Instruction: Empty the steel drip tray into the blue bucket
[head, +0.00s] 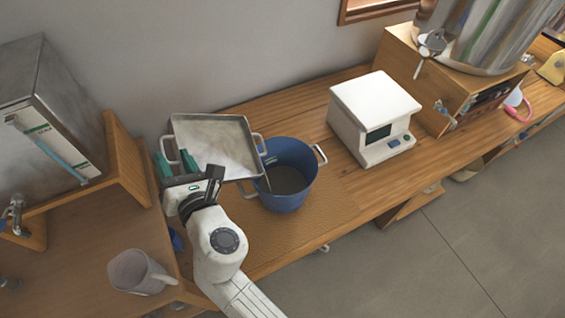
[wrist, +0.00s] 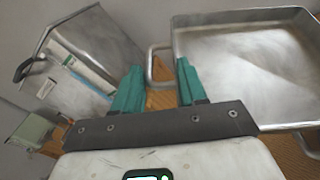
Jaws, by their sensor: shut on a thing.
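The steel drip tray (head: 213,143) is held in the air at the left of the blue bucket (head: 290,197). It looks tilted, with its right front corner by the bucket's rim. My gripper (head: 176,164) is shut on the tray's left handle; the green fingers stand on either side of that handle in the wrist view (wrist: 158,82). The tray (wrist: 245,65) fills the right of that view, its inside pale and streaky. I cannot tell how much liquid it holds. The bucket stands upright on the bench, with grey contents showing inside.
A white instrument (head: 372,105) stands on the wooden bench (head: 345,195) right of the bucket. A grey metal box (head: 50,120) stands at the left, also in the wrist view (wrist: 85,60). A mug (head: 137,272) stands at the lower left. A large steel vessel (head: 485,30) stands at the back right.

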